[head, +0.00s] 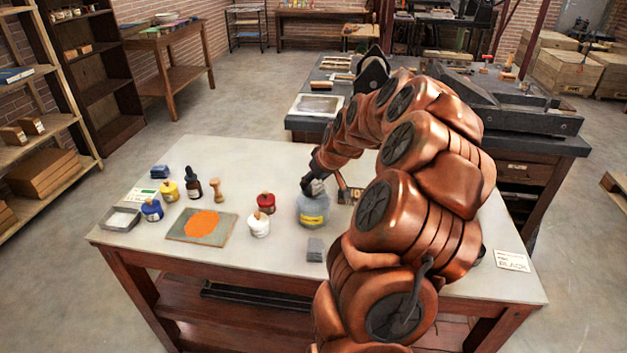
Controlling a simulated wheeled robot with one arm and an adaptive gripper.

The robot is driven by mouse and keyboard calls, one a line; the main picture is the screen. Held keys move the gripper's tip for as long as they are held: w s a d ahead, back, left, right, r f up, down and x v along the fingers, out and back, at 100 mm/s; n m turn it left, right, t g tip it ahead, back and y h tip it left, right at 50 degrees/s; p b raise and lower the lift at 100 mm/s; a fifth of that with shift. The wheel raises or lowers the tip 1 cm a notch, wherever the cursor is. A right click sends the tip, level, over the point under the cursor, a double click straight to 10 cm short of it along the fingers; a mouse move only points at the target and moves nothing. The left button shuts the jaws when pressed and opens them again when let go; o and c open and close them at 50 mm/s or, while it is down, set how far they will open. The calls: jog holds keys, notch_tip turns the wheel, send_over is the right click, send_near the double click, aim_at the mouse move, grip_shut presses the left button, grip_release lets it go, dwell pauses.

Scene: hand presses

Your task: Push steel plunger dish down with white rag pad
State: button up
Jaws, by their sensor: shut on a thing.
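A plunger can (313,217), grey with a yellow band, stands upright on the pale table to the right of the middle. My gripper (313,188) reaches down over the top of the can, with its fingers shut. Whatever is in the fingers is too small and covered to make out clearly, so I cannot pick out the white rag pad for certain. The steel plunger dish at the can's top is mostly hidden by my gripper. I cannot tell whether they touch or how far down the dish is.
A white jar (258,224) and a red jar (266,202) stand left of the can. A grey block (315,250) lies in front of it. A board with an orange patch (202,224) lies further left, near several bottles. A dark press bench (490,100) stands behind.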

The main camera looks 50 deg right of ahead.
jog(key=shift+f, duration=0.35)
dwell(0.7)
jog(key=shift+f+b, duration=0.1)
jog(key=shift+b, duration=0.65)
dwell(2.0)
jog(key=shift+r, duration=3.55)
